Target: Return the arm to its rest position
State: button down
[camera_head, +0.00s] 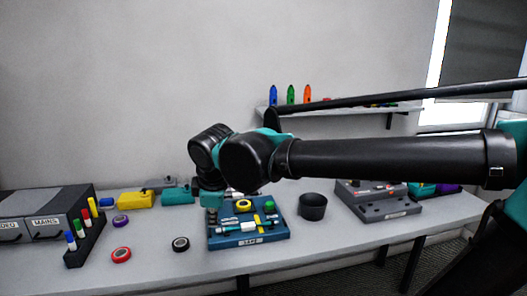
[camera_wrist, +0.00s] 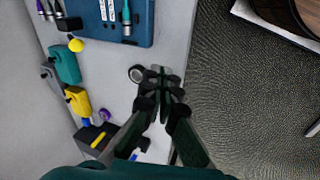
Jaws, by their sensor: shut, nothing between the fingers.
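My arm (camera_head: 380,159) reaches from the right edge to the middle of the head view, above the table. Its dark joints (camera_head: 245,160) hang over the back of the blue tray. My gripper (camera_wrist: 165,85) shows in the wrist view with its dark fingers together and nothing between them. It is above the pale tabletop near a black tape roll (camera_wrist: 137,73). In the head view I cannot make out the fingertips. The blue tray (camera_head: 225,243) holds a yellow tape roll and several small parts; its edge also shows in the wrist view (camera_wrist: 88,25).
A black cup (camera_head: 313,207) and a grey device (camera_head: 378,205) stand right of the tray. Red (camera_head: 121,255) and black (camera_head: 181,244) tape rolls lie at left. A marker rack (camera_head: 85,243) and drawers (camera_head: 38,213) stand far left. A shelf (camera_head: 400,110) is behind the arm.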

jog(key=w+d+f+m, duration=0.2)
jog(key=d+f+m, duration=0.1)
jog(key=d, duration=0.3)
jog(key=w+d+f+m, duration=0.1)
jog(key=d+f+m, duration=0.2)
jog(key=d+f, duration=0.2)
jog(key=w+d+f+m, duration=0.2)
jog(key=d+f+m, duration=0.1)
jog(key=d, duration=0.4)
jog(key=shift+w+f+m+h, duration=0.3)
jog(key=shift+f+m+h, duration=0.1)
jog(key=shift+f, duration=0.2)
jog(key=d+f+m, duration=0.1)
jog(key=d, duration=0.1)
jog(key=s+d+f+m, duration=0.1)
jog(key=d+f+m, duration=0.1)
jog(key=d, duration=0.1)
jog(key=d+f+m, duration=0.1)
jog(key=d+f, duration=0.1)
jog(key=d, duration=0.1)
jog(key=shift+s+m, duration=0.3)
jog(key=shift+s, duration=0.1)
jog(key=s+d+f+m, duration=0.4)
jog(key=d, duration=0.2)
jog(key=shift+f+m+h, duration=0.3)
jog(key=shift+f+h, duration=0.05)
jog(key=shift+h, duration=0.05)
